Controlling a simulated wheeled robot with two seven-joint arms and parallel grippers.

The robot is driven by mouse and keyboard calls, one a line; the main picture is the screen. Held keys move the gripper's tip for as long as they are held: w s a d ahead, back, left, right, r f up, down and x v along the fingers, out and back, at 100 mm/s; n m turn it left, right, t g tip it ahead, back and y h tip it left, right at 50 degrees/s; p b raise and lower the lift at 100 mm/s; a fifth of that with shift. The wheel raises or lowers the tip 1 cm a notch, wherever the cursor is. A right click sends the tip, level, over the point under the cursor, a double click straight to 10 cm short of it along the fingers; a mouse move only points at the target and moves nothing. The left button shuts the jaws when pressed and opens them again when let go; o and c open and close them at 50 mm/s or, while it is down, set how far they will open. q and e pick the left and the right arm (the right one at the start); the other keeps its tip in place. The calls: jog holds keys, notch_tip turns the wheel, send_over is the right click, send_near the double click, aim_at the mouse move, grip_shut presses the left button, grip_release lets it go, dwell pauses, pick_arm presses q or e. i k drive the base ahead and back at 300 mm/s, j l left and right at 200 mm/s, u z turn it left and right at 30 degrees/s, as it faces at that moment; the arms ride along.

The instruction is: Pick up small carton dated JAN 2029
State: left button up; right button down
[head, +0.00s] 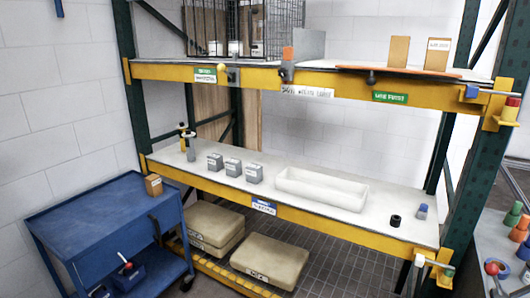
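A small brown carton (153,185) stands on the blue cart. Two taller brown cartons, a left one (398,52) and a right one with a white label (436,57), stand on the top shelf. The label dates are too small to read, so I cannot tell which carton is dated JAN 2029. Neither of my grippers is in view.
A white tray (322,188) and a black ring (395,221) are on the middle shelf (285,212). A wire cage (217,30) sits on the top shelf. The blue cart (75,222) stands at the left. Beige packages (270,262) lie low down. A table with coloured pieces (519,228) is at the right.

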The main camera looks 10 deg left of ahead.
aim_at(153, 184)
jog(key=u, duration=1.25)
jog(key=i+l, duration=0.35)
jog(key=i, duration=0.2)
jog(key=i+l, duration=0.3)
jog(key=i, duration=0.2)
